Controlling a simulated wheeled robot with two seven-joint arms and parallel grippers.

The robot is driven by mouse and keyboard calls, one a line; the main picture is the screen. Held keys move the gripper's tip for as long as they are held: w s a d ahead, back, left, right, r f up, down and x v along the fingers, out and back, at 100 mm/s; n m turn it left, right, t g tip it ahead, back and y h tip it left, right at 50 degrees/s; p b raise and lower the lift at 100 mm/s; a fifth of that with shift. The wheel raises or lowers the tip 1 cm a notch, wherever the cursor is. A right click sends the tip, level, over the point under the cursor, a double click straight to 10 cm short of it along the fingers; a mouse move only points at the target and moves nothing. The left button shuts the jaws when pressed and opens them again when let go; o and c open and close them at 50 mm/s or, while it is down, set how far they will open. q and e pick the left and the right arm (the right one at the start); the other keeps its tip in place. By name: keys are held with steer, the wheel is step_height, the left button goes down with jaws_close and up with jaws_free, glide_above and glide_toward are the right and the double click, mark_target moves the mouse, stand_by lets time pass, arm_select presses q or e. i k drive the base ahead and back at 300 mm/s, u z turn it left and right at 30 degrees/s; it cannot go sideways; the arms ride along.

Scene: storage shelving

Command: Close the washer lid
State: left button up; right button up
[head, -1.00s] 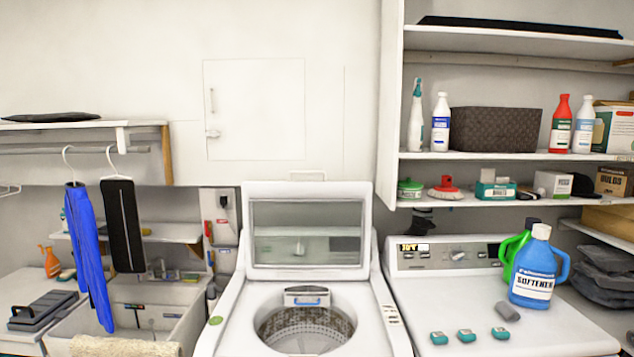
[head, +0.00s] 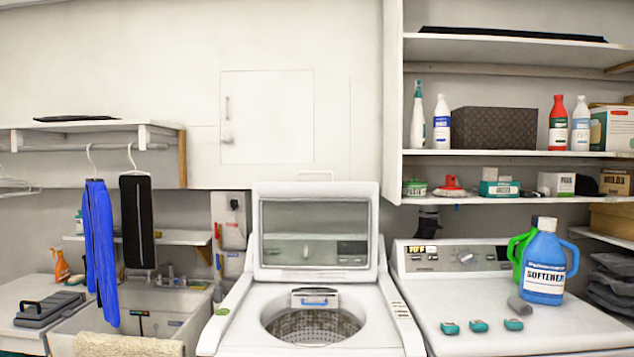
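The white washer (head: 232,318) stands in the lower middle of the head view. Its lid (head: 265,197) is raised, standing upright at the back of the machine, with a glass window (head: 314,225) in it. The round drum opening (head: 313,325) is uncovered, and a dispenser with a blue handle (head: 315,302) shows at its rear edge. Neither of my grippers is in view.
Right of the washer is a white dryer (head: 440,290) with a blue softener bottle (head: 543,262), a green bottle (head: 517,250) and small boxes on top. A sink (head: 150,312) and hanging clothes (head: 101,240) are at left. Stocked shelves (head: 480,153) hang at upper right.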

mark_target(299, 190)
steer(key=k, duration=0.25)
steer(key=u, duration=1.55)
steer(key=i, duration=1.3)
steer(key=z, duration=1.1)
